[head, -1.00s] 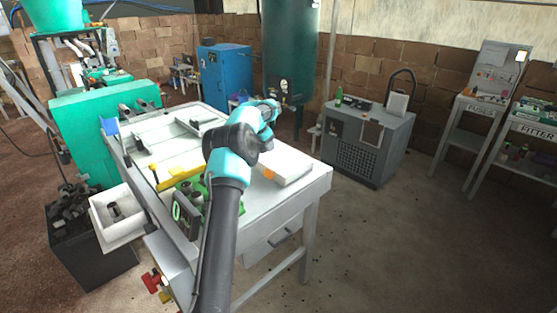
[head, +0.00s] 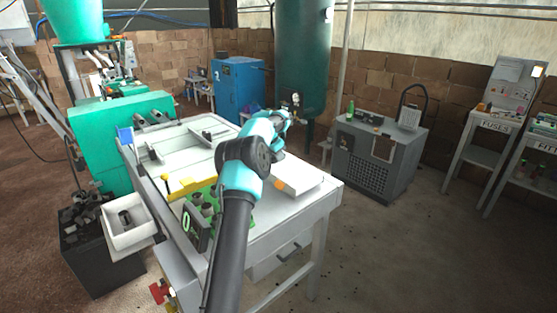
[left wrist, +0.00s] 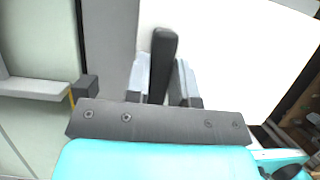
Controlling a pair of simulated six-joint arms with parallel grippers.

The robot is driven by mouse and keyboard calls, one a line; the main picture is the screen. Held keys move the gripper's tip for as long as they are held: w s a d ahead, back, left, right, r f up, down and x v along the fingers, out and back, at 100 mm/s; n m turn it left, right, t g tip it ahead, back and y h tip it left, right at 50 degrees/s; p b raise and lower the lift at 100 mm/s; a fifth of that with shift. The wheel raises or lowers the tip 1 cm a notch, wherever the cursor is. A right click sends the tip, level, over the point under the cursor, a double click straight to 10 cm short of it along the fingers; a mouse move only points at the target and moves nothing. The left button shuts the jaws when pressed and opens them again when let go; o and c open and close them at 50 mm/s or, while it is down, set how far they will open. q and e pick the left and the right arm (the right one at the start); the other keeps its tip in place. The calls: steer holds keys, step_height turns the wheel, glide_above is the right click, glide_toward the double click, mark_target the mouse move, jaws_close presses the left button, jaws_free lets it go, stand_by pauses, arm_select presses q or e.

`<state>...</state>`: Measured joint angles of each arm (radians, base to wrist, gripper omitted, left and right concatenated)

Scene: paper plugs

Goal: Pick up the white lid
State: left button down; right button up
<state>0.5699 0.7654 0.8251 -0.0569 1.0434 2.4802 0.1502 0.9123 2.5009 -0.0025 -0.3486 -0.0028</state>
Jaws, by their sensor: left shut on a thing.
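The white lid (head: 308,180) is a flat, pale slab with an orange patch at the near right of the white workbench. In the left wrist view the lid (left wrist: 245,55) fills much of the upper right as a broad white surface. A black upright handle (left wrist: 163,55) stands at its left side. My left gripper (left wrist: 162,84) is shut on this black handle, one finger on each side. In the head view my left wrist hides the fingertips and the handle. My right gripper is not in view.
On the workbench (head: 262,230), a green block with dark cylinders (head: 205,203) and a yellow bar (head: 190,187) lie left of my arm. A white bin (head: 128,225) stands at the left. Open floor lies to the right.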

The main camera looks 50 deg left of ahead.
arm_select(q)
step_height(320, 180, up, 3)
steer(key=shift+f, duration=0.2)
steer(key=s+d+r, duration=0.1)
steer(key=s+d, duration=0.9)
steer(key=d, duration=0.2)
steer(key=shift+s, duration=0.3)
steer(key=shift+r, duration=0.15)
